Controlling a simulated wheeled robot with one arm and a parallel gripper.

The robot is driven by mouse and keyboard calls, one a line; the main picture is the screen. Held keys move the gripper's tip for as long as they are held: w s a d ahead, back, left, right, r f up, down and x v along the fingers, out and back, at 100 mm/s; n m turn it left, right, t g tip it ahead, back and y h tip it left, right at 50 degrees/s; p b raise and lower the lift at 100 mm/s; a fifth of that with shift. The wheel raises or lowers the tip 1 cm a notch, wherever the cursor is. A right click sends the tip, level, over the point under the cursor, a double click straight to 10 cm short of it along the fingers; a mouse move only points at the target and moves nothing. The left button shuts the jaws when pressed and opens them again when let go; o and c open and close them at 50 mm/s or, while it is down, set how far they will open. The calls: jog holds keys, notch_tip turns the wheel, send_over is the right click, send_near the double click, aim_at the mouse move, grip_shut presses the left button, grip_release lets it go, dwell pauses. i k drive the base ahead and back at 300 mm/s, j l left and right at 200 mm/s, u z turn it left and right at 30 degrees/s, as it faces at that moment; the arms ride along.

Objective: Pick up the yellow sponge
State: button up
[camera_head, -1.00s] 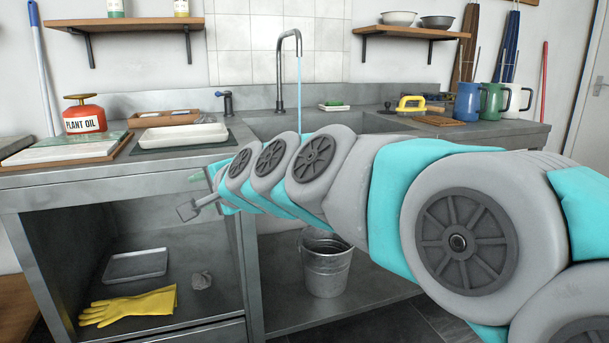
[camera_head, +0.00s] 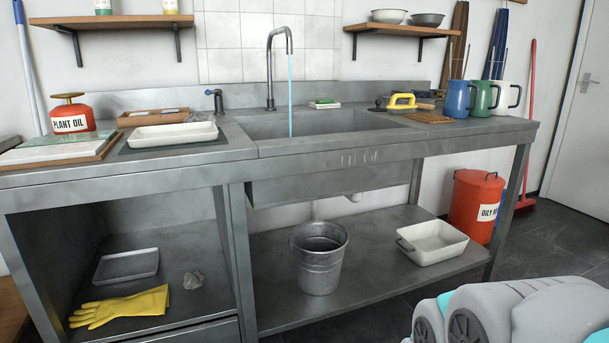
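No plainly yellow sponge can be made out. A small green-topped block with a pale base (camera_head: 324,103) lies on the ledge behind the sink; I cannot tell whether it is a sponge. The yellow thing on the lower left shelf is a pair of rubber gloves (camera_head: 120,306). My gripper is out of view; only part of my arm shows at the lower right, in front of the counter.
The sink (camera_head: 315,123) has its tap (camera_head: 270,75) running. A bucket (camera_head: 319,259) and white basin (camera_head: 433,243) stand below. A red bin (camera_head: 475,205) is on the floor.

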aim_at(436, 93)
jog(key=i+l, duration=0.15)
jog(key=l, duration=0.2)
jog(key=i+l, duration=0.15)
jog(key=l, duration=0.25)
jog(key=i+l, duration=0.15)
jog(key=l, duration=0.2)
jog(key=i+l, duration=0.15)
jog(key=l, duration=0.25)
jog(key=i+l, duration=0.15)
jog(key=l, duration=0.2)
